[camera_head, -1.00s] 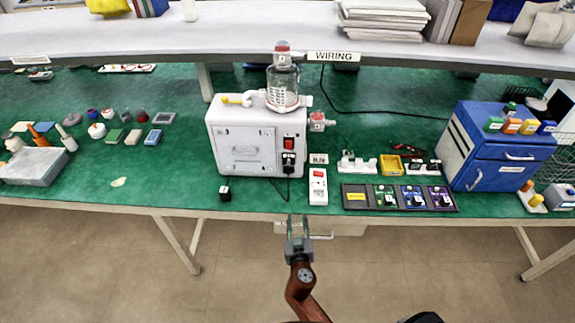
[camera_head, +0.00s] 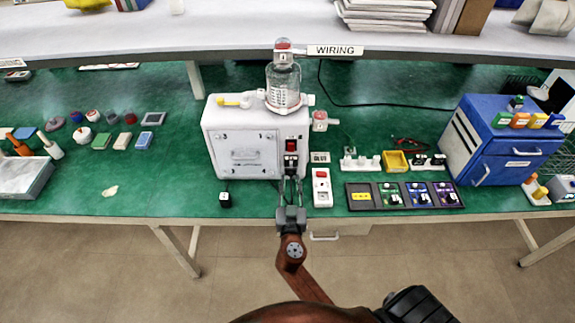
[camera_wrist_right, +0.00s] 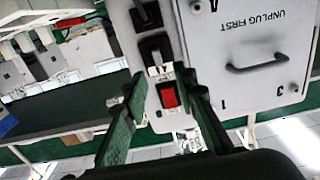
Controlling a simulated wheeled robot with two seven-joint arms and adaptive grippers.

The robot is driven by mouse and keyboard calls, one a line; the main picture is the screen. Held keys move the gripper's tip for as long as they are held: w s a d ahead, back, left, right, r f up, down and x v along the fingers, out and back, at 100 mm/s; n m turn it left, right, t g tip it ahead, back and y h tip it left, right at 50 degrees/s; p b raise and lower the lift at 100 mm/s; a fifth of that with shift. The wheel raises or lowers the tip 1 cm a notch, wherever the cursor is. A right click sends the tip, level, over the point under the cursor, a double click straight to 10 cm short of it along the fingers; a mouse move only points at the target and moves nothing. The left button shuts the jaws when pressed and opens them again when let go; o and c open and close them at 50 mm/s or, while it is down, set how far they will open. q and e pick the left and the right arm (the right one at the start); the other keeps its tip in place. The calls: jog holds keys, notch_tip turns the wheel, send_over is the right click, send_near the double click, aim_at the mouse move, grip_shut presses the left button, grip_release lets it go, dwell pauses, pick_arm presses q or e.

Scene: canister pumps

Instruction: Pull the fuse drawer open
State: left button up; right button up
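The white canister pump (camera_head: 220,150) stands on the green bench mat, with a clear jar (camera_head: 284,85) on top. A red rocker switch (camera_head: 291,146) is on its front right, also seen in the right wrist view (camera_wrist_right: 170,97). A black inlet part (camera_wrist_right: 155,47) and another black part (camera_wrist_right: 145,15) line up with the switch there. I cannot tell which part is the fuse drawer. My right gripper (camera_head: 291,182) is in front of this column and hides its lower part in the head view. In the wrist view its fingers (camera_wrist_right: 163,80) are apart, with nothing held between them.
A white power strip (camera_head: 321,190) with a red switch lies right of my right gripper. A black block (camera_head: 225,200) is at the left front. A dark tray of modules (camera_head: 360,196) and a blue cabinet (camera_head: 490,145) stand further right.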

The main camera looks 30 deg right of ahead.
aim_at(291, 165)
jog(key=x, duration=0.5)
jog(key=shift+d+r+p, duration=0.1)
jog(key=shift+p, duration=0.2)
jog(key=shift+w+d, duration=0.3)
jog(key=shift+w, duration=0.25)
jog(key=c, duration=0.4)
pick_arm(q)
jog(key=shift+s+r, duration=0.4)
jog(key=shift+s, duration=0.45)
pick_arm(e)
grip_shut()
